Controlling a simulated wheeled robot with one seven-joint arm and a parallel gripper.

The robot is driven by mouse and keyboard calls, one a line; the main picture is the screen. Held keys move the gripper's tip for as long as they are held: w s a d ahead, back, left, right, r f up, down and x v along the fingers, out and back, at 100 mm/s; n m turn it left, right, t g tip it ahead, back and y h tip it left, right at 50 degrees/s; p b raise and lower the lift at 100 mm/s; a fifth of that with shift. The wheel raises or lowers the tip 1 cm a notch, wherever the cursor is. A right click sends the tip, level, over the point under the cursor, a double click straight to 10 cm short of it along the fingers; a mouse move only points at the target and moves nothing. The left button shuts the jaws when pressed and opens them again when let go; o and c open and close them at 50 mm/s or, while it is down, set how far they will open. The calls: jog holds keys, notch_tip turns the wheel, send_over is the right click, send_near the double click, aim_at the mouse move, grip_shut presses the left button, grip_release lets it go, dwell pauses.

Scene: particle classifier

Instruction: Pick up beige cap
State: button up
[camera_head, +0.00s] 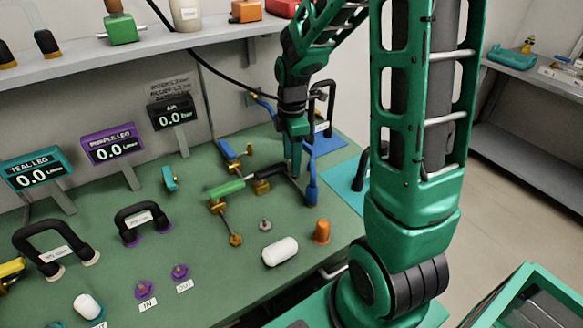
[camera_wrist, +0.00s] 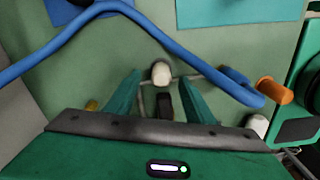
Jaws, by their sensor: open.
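A beige-white cap (camera_wrist: 161,73) shows in the wrist view between and just beyond the tips of my open gripper (camera_wrist: 160,84). It sits at a junction of thin metal rods, with a black handle-like part (camera_wrist: 164,105) nearer the camera. I cannot tell whether the fingers touch it. In the head view my gripper (camera_head: 297,172) points down over the valve and pipe assembly, and this cap is not clearly visible there. A larger whitish cylinder (camera_head: 280,251) lies on the green bench near the front edge.
A blue hose (camera_wrist: 65,38) arches around the fingers in the wrist view. An orange cap (camera_head: 321,232) stands right of the whitish cylinder. A green-handled valve (camera_head: 226,187) and brass fittings lie left of my gripper. Black handles (camera_head: 145,216) stand farther left.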

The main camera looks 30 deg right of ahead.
jog(key=shift+f, duration=1.35)
grip_shut()
jog(key=shift+r, duration=0.1)
notch_tip(320, 180, up, 10)
